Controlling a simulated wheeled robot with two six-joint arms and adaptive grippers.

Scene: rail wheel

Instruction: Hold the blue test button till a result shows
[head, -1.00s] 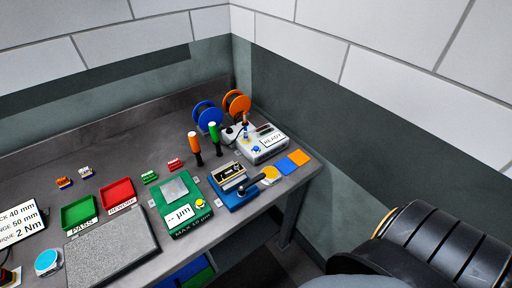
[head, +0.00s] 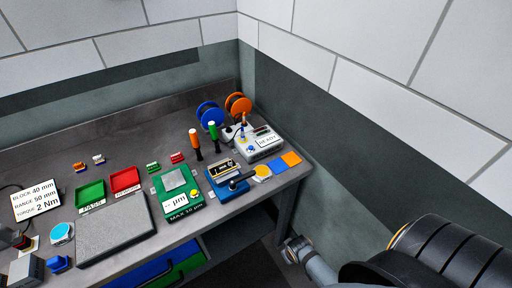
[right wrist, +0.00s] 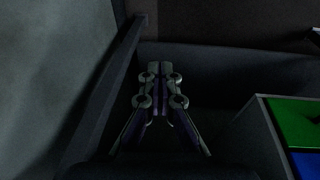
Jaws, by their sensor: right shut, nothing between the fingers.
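The grey-white test box (head: 262,149) stands at the right back of the bench, with a small screen reading READY. The blue test button (head: 250,148) is on its front left part, small in the head view. Nothing touches it. My right gripper (right wrist: 158,68) is shut and empty in the right wrist view, in a dark space low beside the bench, away from the button. My right arm comes in at the lower right of the head view, below the bench top near its right end. My left gripper is out of view.
Blue and orange spools (head: 238,105) stand behind the box. Orange and green-handled tools (head: 195,140), a green gauge (head: 177,195) and a blue fixture (head: 226,178) stand to its left. Blue and orange pads (head: 284,162) lie in front. A wall is close on the right.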

